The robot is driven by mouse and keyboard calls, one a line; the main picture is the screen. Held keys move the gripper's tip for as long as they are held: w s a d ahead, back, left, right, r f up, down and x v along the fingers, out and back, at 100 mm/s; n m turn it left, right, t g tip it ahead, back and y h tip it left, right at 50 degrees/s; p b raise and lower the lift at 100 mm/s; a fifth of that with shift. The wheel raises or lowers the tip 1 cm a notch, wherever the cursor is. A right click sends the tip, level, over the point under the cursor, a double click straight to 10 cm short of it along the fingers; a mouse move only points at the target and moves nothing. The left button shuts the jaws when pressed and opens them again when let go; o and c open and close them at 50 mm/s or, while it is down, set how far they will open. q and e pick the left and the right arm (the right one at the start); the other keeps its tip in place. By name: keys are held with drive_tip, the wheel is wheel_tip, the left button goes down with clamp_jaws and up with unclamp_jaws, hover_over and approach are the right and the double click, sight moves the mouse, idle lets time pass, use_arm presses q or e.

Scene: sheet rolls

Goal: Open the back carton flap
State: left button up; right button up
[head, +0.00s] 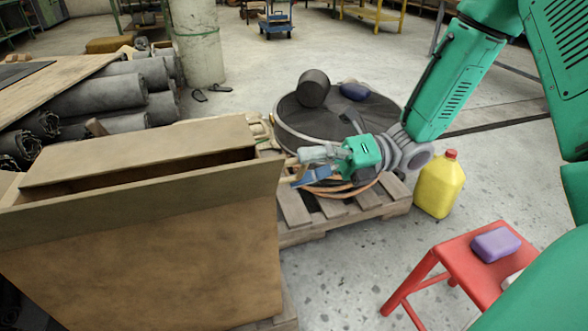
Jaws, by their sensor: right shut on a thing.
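A brown carton (150,265) stands at the front left. My right gripper (294,170) reaches in from the right to the carton's right end. It is shut at a small tan edge there, beside the near flap's corner. Which flap that edge belongs to is unclear, and the fingertip contact is partly hidden. My left gripper is out of view.
A pallet (295,210) with a round dark-topped drum or reel (350,125) lies behind my right gripper. A yellow jug (440,185) and a red stool (455,258) stand to the right. Dark rolls (100,95) are stacked behind the carton. Floor is clear between pallet and stool.

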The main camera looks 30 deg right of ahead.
drive_tip(key=shift+f, duration=0.2)
idle(0.3)
drive_tip(key=o, duration=1.3)
drive_tip(key=shift+o, duration=0.9)
drive_tip(key=shift+d, duration=0.15)
drive_tip(key=v, duration=1.2)
